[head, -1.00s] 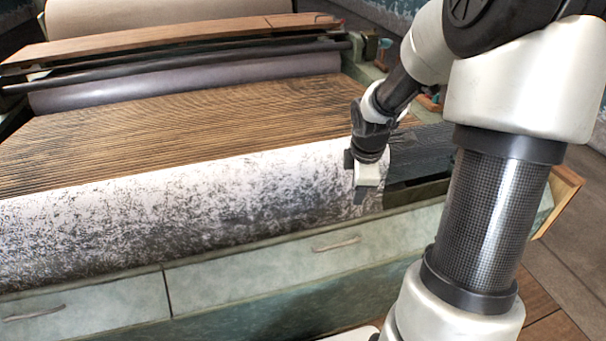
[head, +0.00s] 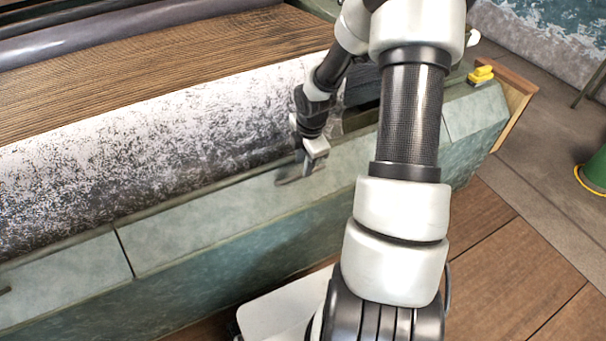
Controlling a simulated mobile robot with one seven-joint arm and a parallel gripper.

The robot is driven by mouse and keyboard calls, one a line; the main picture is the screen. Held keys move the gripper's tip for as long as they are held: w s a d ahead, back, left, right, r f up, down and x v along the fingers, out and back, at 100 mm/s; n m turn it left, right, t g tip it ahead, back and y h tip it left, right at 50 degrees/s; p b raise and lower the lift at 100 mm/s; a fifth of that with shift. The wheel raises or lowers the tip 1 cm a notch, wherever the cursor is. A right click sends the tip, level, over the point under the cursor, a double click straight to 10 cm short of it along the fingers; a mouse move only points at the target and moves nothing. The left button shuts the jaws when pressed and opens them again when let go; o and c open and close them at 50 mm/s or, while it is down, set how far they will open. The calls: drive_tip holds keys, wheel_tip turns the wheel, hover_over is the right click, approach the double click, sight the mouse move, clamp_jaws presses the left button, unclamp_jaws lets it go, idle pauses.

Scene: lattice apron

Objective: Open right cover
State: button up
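The right cover (head: 200,221) is a pale green panel on the front of the machine, right of a dark seam. It looks closed, flush with the left panel (head: 70,268). My gripper (head: 298,174) is at the upper part of the right cover, pointing down toward its face. The cover's handle is not clearly visible; my gripper overlaps the area where it sits. Whether the fingers touch or surround the handle cannot be made out, nor whether they are open or shut.
A speckled white cloth roll (head: 170,130) lies just behind the panels, close to my arm. A yellow object (head: 482,75) sits on the machine's right end. A green bin (head: 594,178) stands at far right. The wooden floor (head: 510,260) in front is clear.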

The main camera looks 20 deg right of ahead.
drive_tip(key=shift+w+f+b, duration=0.2)
drive_tip(key=shift+f+b, duration=0.05)
drive_tip(key=shift+f, duration=0.7)
drive_tip(key=shift+w+f+b, duration=0.15)
drive_tip(key=shift+f+b, duration=0.05)
drive_tip(key=shift+f, duration=0.7)
clamp_jaws()
